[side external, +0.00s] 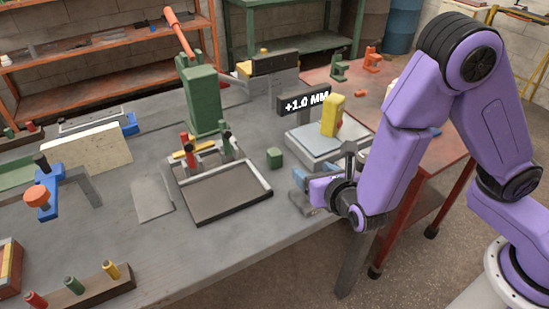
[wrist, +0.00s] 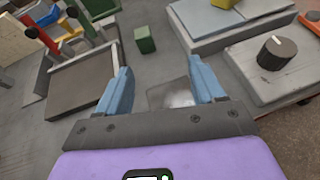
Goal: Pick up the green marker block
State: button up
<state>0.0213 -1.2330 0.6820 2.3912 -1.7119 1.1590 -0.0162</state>
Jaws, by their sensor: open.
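The green marker block (side external: 274,158) is a small dark green cube on the grey bench top, between the dark tray and the scale. It also shows in the wrist view (wrist: 145,40), upper middle, beyond my fingertips. My gripper (wrist: 159,78) has two blue fingers spread apart with nothing between them. In the side view my gripper (side external: 305,182) is low over the front edge of the bench, to the right of and nearer than the block. The block stands clear of the fingers.
A dark tray (side external: 228,197) with coloured-handled tools behind it lies left of the block. A green press (side external: 203,100) rises behind. Bare bench surrounds the block.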

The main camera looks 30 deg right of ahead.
aim_at(277, 160)
jog(key=shift+w+a+f+n+y, duration=0.1)
jog(key=shift+a+f+n+y, duration=0.2)
jog(key=shift+a+f+n, duration=0.15)
jog(key=shift+a+f+n+y, duration=0.2)
jog(key=shift+a+n+y, duration=0.15)
jog(key=shift+a, duration=0.2)
jog(key=shift+w+f, duration=0.2)
jog(key=shift+w, duration=0.1)
jog(key=x, duration=1.6)
jog(key=shift+w, duration=0.35)
jog(key=shift+r, duration=0.1)
jog(key=c, duration=1.1)
